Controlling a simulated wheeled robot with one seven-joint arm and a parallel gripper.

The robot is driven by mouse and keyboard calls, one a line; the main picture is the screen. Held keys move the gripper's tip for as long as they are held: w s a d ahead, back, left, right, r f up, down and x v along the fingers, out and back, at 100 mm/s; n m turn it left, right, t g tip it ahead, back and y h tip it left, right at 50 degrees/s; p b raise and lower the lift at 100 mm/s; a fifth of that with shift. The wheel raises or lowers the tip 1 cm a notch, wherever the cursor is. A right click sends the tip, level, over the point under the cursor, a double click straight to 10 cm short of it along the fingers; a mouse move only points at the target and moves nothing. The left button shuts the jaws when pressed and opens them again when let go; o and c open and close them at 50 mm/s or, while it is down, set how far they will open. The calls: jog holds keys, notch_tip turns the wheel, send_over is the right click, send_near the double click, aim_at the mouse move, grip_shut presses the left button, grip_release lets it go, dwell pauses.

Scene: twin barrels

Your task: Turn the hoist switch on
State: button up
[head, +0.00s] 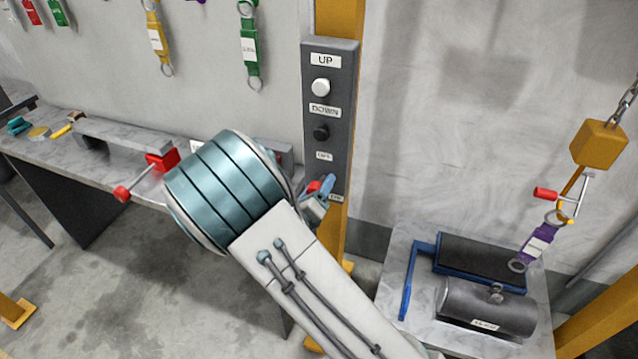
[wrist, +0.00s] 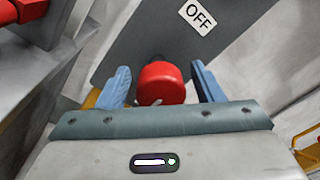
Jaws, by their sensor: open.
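The hoist switch is a red knob (wrist: 160,83) low on the grey control panel (head: 318,75). In the wrist view it sits between the two blue fingers of my gripper (wrist: 162,88), which are open on either side of it. I cannot tell whether either finger touches it. An OFF label (wrist: 197,14) is on the panel by the knob. In the head view, my gripper (head: 318,190) is at the panel's lower end, and my arm and the fingers partly hide the knob (head: 314,187).
The panel also has a white UP button (head: 321,86) and a black DOWN button (head: 321,132) on a yellow post (head: 340,20). A workbench (head: 60,150) with a red-handled vise stands left. A yellow hoist hook (head: 598,145) hangs at right over a grey cylinder (head: 487,305).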

jog(key=shift+w+d, duration=0.2)
jog(key=shift+w, duration=0.25)
jog(key=c, duration=1)
jog(key=shift+o, duration=0.2)
